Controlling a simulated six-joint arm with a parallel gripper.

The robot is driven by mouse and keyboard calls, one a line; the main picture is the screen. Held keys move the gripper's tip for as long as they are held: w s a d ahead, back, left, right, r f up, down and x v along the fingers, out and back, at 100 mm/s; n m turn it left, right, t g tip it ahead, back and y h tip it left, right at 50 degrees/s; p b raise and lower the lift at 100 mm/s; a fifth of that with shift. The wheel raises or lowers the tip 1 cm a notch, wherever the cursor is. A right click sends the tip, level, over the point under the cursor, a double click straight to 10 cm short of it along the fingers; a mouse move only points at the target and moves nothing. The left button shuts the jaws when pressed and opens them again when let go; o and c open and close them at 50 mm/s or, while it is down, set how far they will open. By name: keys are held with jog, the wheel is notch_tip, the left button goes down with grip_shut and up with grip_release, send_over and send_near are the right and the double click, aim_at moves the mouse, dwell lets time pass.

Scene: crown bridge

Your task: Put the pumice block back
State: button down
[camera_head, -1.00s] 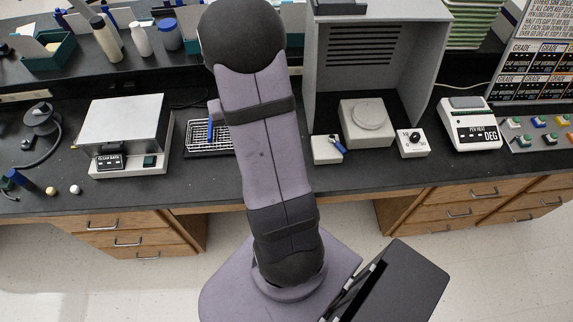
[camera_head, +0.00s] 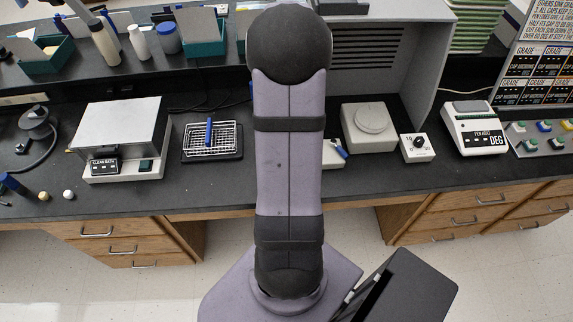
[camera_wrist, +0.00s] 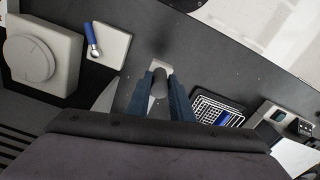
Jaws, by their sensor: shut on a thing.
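My gripper (camera_wrist: 162,76) shows in the wrist view, its two blue fingers closed on a small dark grey piece with a rounded end (camera_wrist: 159,84). It seems to be the pumice block, though its full shape is hidden between the fingers. A small pale square patch (camera_wrist: 163,65) lies on the dark bench just beyond the fingertips. I cannot tell whether the held piece touches it. In the head view my arm hides the gripper and the held piece.
A wire rack with a blue handle (camera_head: 211,137) stands left of my arm, with a white boxy device (camera_head: 125,138) farther left. A pale block with a blue-handled tool (camera_wrist: 106,45) and a round-topped device (camera_head: 369,127) stand to the right. The grey hood (camera_head: 430,60) rises behind.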

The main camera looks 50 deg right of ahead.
jog(key=shift+f+p, duration=1.05)
jog(key=shift+f, duration=4)
jog(key=shift+f, duration=0.1)
jog(key=c, duration=1.6)
grip_release()
jog(key=shift+o, duration=0.2)
notch_tip(320, 180, up, 12)
jog(key=b, duration=0.2)
jog(key=shift+b, duration=0.3)
jog(key=w+a+n, duration=0.3)
jog(key=a, duration=1.2)
jog(key=s+a+f+n, duration=0.1)
jog(key=s+a, duration=0.2)
jog(key=a, duration=0.5)
jog(key=s+a+f+n, duration=0.1)
jog(key=s+a, duration=0.3)
jog(key=a, duration=0.4)
jog(key=shift+f+n, duration=0.3)
jog(key=shift+n, duration=0.2)
